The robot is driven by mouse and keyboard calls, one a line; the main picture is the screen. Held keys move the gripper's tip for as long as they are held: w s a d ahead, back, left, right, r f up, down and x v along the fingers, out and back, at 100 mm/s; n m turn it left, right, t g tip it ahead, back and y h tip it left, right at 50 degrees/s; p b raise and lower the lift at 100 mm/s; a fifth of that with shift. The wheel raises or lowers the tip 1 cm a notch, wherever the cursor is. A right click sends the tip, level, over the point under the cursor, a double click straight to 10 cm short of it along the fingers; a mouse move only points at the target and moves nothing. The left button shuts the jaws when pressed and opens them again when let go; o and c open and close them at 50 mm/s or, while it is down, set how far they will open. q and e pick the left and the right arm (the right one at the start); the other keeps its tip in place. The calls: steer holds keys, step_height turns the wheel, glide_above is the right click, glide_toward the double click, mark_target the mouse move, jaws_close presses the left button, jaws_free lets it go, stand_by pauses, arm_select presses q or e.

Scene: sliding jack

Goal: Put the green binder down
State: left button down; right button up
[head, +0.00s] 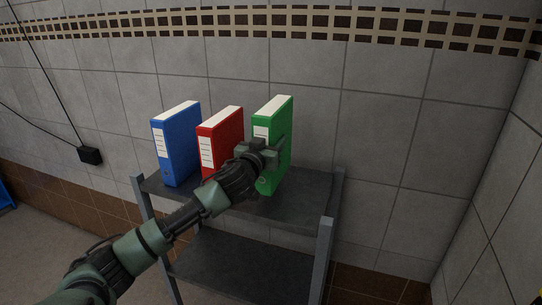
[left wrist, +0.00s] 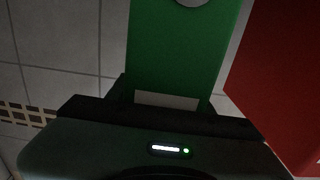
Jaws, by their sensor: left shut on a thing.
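The green binder (head: 280,128) stands upright at the right end of the shelf's top board, at the far end of my left arm in the head view. My left gripper (head: 268,158) is shut on the green binder at its spine side and hides part of it. In the left wrist view the green binder (left wrist: 182,50) fills the middle, close against the gripper (left wrist: 166,108). I cannot tell whether its bottom touches the board. My right gripper is not in view.
A red binder (head: 222,140) and a blue binder (head: 177,145) stand upright to the left on the dark shelf (head: 308,190). The red binder (left wrist: 285,70) also shows in the left wrist view. A tiled wall (head: 390,130) is behind. The top board is free right of the green binder.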

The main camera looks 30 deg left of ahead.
arm_select(q)
steer(key=shift+f, duration=2.6)
steer(key=c, duration=0.6)
jaws_free()
steer(key=shift+s, duration=0.1)
steer(key=shift+s, duration=0.1)
steer(key=v, duration=1.1)
steer(key=shift+s+d, duration=0.2)
steer(key=shift+s, duration=0.2)
